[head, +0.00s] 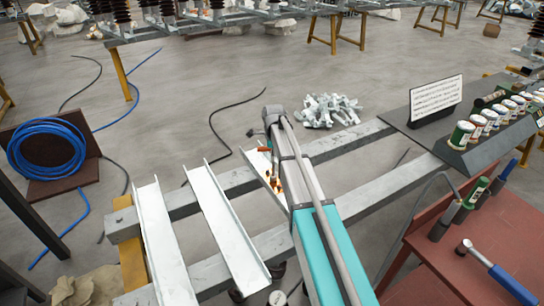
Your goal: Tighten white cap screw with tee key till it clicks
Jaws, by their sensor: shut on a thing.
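My arm reaches up from the bottom middle of the head view to a grey wrist, and my gripper (269,136) hangs below it, mostly hidden by the arm. The gripper is shut on what looks like the tee key (264,149), whose short orange-brown bar shows at the arm's left side. Below it, copper and orange parts lie along a pale metal channel (258,163) that the arm partly covers. I cannot make out the white cap screw, nor whether the key's tip touches it.
Two more channels (165,240) (225,222) lie across the grey beams (350,137) to the left. A red table (455,245) with a blue-handled wrench (500,275) stands at right, below a dark shelf of cans (466,158). A blue hose coil (45,148) is at left.

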